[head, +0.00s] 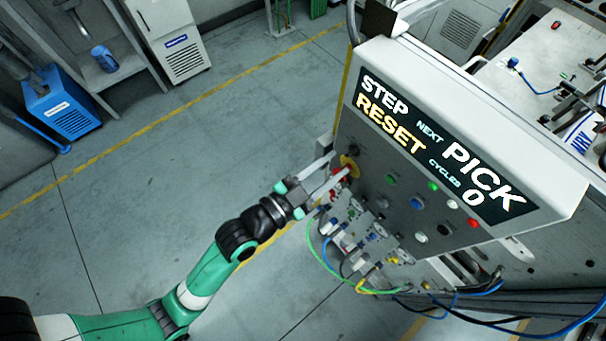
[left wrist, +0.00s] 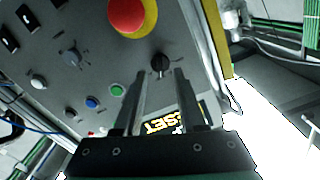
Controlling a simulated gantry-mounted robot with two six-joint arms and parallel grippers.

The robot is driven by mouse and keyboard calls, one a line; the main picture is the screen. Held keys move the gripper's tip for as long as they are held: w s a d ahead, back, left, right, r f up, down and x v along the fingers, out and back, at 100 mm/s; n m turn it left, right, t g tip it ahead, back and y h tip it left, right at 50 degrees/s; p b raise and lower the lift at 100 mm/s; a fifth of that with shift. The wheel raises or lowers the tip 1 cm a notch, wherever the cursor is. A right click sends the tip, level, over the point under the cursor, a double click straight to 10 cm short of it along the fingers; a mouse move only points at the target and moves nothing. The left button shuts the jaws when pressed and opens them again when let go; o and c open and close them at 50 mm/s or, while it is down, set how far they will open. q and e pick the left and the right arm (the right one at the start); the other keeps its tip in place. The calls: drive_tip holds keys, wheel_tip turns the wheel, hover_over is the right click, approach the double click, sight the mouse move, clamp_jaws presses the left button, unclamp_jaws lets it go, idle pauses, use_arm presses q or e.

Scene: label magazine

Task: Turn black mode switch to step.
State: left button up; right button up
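The black mode switch (left wrist: 160,64) is a small round knob with a light pointer mark on the grey panel, beside the red emergency stop button (left wrist: 130,12) on its yellow plate. In the head view the black switch (head: 352,150) shows small near the panel's left edge. My left gripper (head: 339,164) is at the panel; in the left wrist view its open fingers (left wrist: 161,74) point at the switch, with the knob lying between the tips in the picture. Contact cannot be told. My right gripper is not in view.
The panel's display (head: 437,150) reads STEP, RESET, NEXT PICK, CYCLES 0. Green (head: 391,178), white and red buttons sit to the right of the switch. Below, connectors with coloured cables (head: 372,288) hang from the panel. The floor left of the panel is free.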

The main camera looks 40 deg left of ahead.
use_arm(q)
drive_tip(key=s+a, duration=0.1)
drive_tip(key=s, duration=0.7)
drive_tip(key=shift+s+a+b, duration=0.25)
drive_tip(key=shift+s+b, duration=0.1)
drive_tip(key=shift+b, duration=0.1)
